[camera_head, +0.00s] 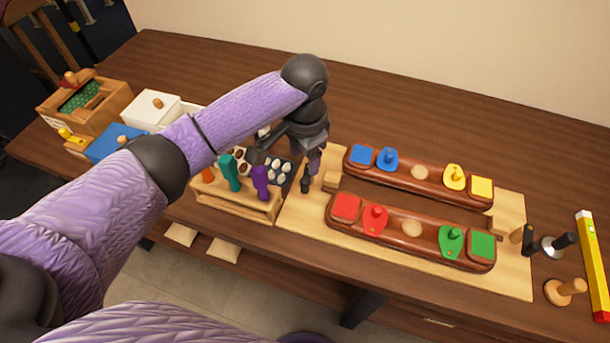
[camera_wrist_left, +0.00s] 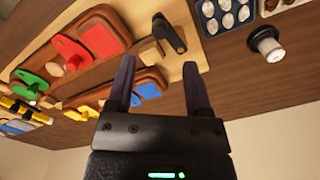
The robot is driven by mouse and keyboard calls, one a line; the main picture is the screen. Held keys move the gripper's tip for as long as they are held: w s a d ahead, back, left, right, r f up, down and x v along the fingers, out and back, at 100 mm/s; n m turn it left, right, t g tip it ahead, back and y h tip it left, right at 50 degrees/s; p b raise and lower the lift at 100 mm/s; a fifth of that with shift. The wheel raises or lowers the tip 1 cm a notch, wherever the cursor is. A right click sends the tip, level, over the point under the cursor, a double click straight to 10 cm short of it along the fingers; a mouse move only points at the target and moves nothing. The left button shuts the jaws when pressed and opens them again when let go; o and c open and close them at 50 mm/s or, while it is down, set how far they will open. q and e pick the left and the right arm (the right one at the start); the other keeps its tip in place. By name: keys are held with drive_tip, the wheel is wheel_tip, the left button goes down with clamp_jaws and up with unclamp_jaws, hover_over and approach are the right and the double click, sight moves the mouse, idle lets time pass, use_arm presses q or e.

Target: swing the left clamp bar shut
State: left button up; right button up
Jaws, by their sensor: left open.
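The left clamp bar (camera_head: 305,181) is a small black bar with a handle at the left end of the pale wooden board (camera_head: 300,222). In the left wrist view the black bar (camera_wrist_left: 170,34) lies just beyond my fingertips, beside a small wooden block (camera_wrist_left: 149,51). It points away from the gap between the two brown saddles. My left gripper (camera_head: 315,160) is open and empty above the board's left end, close to the bar. Its two dark fingers (camera_wrist_left: 157,65) are spread apart in the wrist view. My right gripper is not in view.
The near saddle (camera_head: 405,242) carries red and green pieces; the far saddle (camera_head: 415,187) carries blue and yellow ones. A wooden tool rack (camera_head: 240,205) stands left of the board. Another black handle (camera_head: 528,240) stands at the right end. The table behind is clear.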

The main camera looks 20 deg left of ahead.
sight(305, 180)
use_arm(q)
wheel_tip(305, 180, down, 7)
drive_tip(key=shift+b, duration=0.85)
clamp_jaws()
